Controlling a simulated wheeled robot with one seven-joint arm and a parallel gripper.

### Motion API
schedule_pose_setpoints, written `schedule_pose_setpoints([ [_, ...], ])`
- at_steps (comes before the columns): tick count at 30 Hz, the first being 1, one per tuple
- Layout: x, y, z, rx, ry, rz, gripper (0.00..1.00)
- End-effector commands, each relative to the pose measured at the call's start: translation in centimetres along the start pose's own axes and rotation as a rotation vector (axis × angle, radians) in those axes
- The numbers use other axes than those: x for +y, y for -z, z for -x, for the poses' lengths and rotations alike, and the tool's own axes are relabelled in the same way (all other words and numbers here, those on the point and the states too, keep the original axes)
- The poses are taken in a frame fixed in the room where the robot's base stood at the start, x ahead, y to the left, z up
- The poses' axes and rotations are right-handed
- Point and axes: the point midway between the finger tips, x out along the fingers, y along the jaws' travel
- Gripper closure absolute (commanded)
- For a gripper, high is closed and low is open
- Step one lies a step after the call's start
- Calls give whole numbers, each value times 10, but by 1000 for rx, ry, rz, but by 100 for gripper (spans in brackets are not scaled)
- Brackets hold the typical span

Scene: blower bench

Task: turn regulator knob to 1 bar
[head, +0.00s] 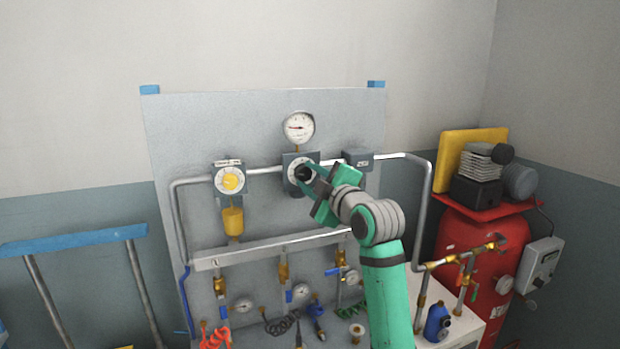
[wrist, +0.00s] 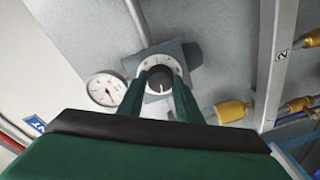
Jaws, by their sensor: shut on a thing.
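The regulator knob (head: 303,174) is black and sits on a white dial in a grey block on the panel. In the wrist view the knob (wrist: 160,82) shows a white pointer line, with the marked dial ring (wrist: 160,62) around it. My gripper (head: 308,172) is shut on the knob, with one green finger on each side in the wrist view (wrist: 160,85). The pressure gauge (head: 299,128) stands above the regulator with a red needle; it also shows in the wrist view (wrist: 107,89). Its numbers are too small to read.
A second dial with a yellow centre (head: 230,181) is left of the regulator. A grey box (head: 357,159) is close on the right. Pipes, a manifold rail (head: 270,248) and several brass valves lie below. A red tank (head: 480,265) stands at the right.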

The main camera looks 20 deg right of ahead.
Motion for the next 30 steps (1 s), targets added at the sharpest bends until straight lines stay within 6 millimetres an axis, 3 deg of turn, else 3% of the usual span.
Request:
schedule_pose_setpoints([
  [1,-1,-1,0,-1,2,-1,66],
  [3,-1,0,0,-1,2,-1,50],
  [15,0,-1,6,-1,0,-1,50],
  [30,0,-1,89,-1,0,0,50],
])
